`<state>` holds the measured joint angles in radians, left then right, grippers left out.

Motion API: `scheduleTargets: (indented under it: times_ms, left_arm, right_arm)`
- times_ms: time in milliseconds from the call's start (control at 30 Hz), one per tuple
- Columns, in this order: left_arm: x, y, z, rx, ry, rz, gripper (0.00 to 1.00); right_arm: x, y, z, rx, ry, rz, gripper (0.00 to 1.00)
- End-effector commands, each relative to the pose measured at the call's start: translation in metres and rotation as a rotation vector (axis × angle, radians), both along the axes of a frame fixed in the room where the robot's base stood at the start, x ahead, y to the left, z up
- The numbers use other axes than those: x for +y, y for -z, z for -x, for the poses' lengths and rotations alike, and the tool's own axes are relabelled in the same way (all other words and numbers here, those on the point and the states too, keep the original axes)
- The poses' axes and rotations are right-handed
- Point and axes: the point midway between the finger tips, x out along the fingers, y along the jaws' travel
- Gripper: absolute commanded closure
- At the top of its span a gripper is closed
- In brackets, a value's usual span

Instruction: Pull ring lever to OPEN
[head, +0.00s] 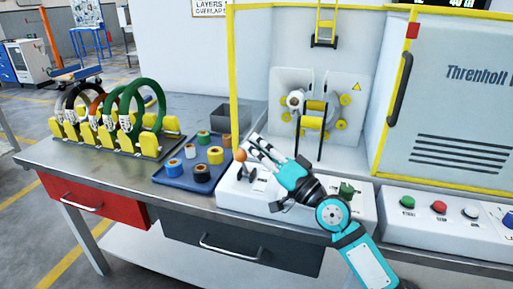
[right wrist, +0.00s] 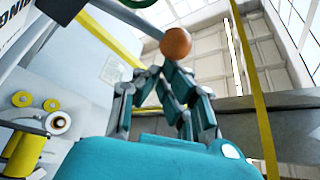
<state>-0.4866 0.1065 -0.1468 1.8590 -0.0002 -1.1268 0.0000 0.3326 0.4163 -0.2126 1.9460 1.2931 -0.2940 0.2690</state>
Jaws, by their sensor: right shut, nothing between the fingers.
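The ring lever has an orange ball knob (head: 240,155) on a short stem, standing at the left end of the white control panel (head: 229,197). In the right wrist view the orange knob (right wrist: 175,44) is just beyond my fingertips, with a grey rod running from it to the upper left. My right gripper (head: 256,145) reaches in from the lower right, with its fingers shut and empty beside the knob. In the right wrist view the gripper (right wrist: 168,72) points up towards the knob; I cannot tell whether it touches. My left gripper is out of view.
A blue tray (head: 176,183) with several tape rolls lies left of the panel, beside a grey bin (head: 229,121). Coloured coils stand on a rack (head: 112,146) further left. The wrapping head (head: 313,121) and a yellow-edged frame (head: 234,70) are behind the panel.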

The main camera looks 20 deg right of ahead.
Motion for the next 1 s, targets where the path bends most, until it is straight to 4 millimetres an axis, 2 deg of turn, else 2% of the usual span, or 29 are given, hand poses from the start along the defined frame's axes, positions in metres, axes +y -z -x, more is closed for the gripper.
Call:
scheduleTargets:
  times_ms: [267, 733, 1000]
  left_arm:
    - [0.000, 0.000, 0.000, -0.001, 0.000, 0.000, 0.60]
    - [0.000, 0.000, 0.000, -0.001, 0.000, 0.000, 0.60]
    - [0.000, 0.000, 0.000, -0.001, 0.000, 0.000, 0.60]
  right_arm:
    - [-0.006, 0.004, 0.007, 0.001, 0.001, 0.003, 1.00]
    - [-0.051, 0.034, 0.074, 0.005, 0.001, -0.005, 1.00]
    - [-0.064, 0.040, 0.092, 0.000, 0.000, -0.001, 1.00]
